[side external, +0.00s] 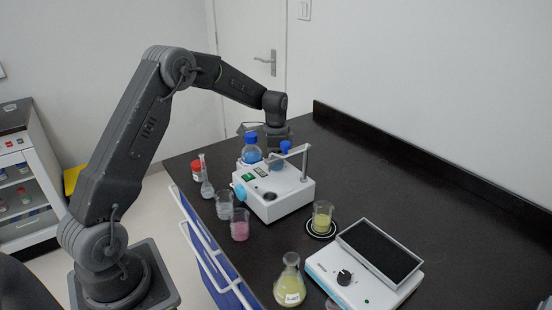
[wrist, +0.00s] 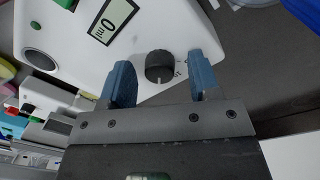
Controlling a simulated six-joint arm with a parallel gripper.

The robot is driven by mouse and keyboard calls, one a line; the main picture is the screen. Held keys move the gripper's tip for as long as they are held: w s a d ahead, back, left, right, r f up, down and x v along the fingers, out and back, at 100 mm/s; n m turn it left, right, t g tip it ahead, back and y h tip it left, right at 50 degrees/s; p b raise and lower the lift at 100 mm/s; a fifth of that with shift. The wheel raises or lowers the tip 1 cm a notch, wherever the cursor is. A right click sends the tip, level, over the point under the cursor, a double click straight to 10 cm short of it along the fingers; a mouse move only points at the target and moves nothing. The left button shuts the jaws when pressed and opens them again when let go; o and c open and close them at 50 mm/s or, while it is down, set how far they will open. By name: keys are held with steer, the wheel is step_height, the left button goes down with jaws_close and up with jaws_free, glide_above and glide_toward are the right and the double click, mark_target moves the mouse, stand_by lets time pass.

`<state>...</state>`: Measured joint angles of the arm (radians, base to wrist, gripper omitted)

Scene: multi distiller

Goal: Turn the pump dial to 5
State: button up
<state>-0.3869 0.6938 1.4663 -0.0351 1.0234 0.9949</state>
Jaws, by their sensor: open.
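The pump dial (wrist: 159,66) is a black ribbed knob on a white housing in the wrist view. Small marks show beside it, but I cannot read its setting. A display (wrist: 111,20) on the same housing reads 0 ml. My gripper (wrist: 163,76) is open, with one blue finger on each side of the dial; I cannot tell if either touches it. In the side external view my gripper (side external: 276,146) is low behind the white device (side external: 287,199), partly hidden by it and a metal arm. I cannot make out the dial there.
A yellow beaker (side external: 322,218), a conical flask (side external: 290,280) and a stirrer box (side external: 365,265) are in front. The dark bench (side external: 430,195) is clear at the right.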

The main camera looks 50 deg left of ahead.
steer(key=c, duration=0.9)
steer(key=shift+n, duration=0.4)
steer(key=n, duration=0.8)
steer(key=shift+t, duration=0.3)
steer(key=n, duration=0.5)
steer(key=shift+d+n, duration=0.1)
steer(key=shift+n, duration=1.9)
